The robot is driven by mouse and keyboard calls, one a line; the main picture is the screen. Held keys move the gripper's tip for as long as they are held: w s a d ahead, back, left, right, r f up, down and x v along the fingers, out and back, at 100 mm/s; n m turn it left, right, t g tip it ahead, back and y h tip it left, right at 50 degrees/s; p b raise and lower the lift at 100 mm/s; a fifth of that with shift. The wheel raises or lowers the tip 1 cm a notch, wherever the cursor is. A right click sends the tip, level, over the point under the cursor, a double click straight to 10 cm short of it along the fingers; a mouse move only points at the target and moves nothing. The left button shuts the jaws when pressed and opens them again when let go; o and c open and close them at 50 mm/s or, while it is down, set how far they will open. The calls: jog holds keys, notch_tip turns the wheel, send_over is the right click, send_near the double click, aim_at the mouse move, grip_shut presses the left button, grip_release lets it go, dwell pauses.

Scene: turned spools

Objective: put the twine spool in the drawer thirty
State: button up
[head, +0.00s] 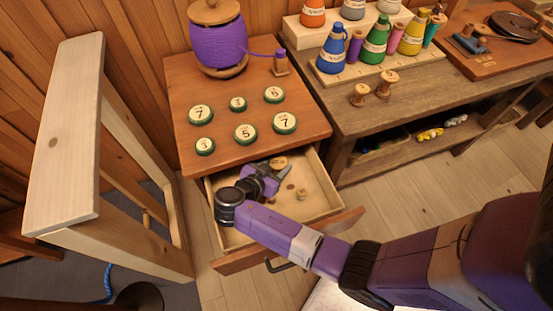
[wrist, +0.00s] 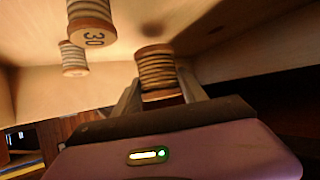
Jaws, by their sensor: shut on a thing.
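The open drawer (head: 325,190) pulls out from the brown cabinet under the round number tokens. My gripper (head: 284,170) reaches down into it. In the wrist view my gripper (wrist: 160,92) is shut on a wooden spool wound with tan twine (wrist: 157,70), one finger on each side. A spool with a disc marked 30 (wrist: 92,38) stands beside it in the wrist view, apart from my fingers. Another small wound spool (wrist: 73,58) is farther left. The drawer's number does not show, and whether the held spool touches the drawer floor is unclear.
Green-rimmed number tokens (head: 245,134) and a large purple yarn spool (head: 218,40) sit on the cabinet top. A pale wooden frame (head: 75,130) stands at the left. A workbench (head: 400,95) with bottles and spools is at the right. The drawer's right part has bare floor.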

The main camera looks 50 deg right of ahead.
aim_at(277, 159)
jog(key=shift+w+d+f, duration=0.5)
jog(key=shift+d, duration=0.15)
jog(key=shift+w+d+f, duration=0.45)
jog(key=shift+d, duration=0.15)
jog(key=shift+w+d+f, duration=0.25)
jog(key=shift+d+f, duration=0.05)
jog(key=shift+f, duration=0.15)
jog(key=shift+f+b, duration=0.1)
jog(key=shift+b, duration=0.2)
jog(key=o, duration=1.4)
jog(key=shift+a+r, duration=0.1)
jog(key=shift+r, duration=0.1)
jog(key=shift+v, duration=5.9)
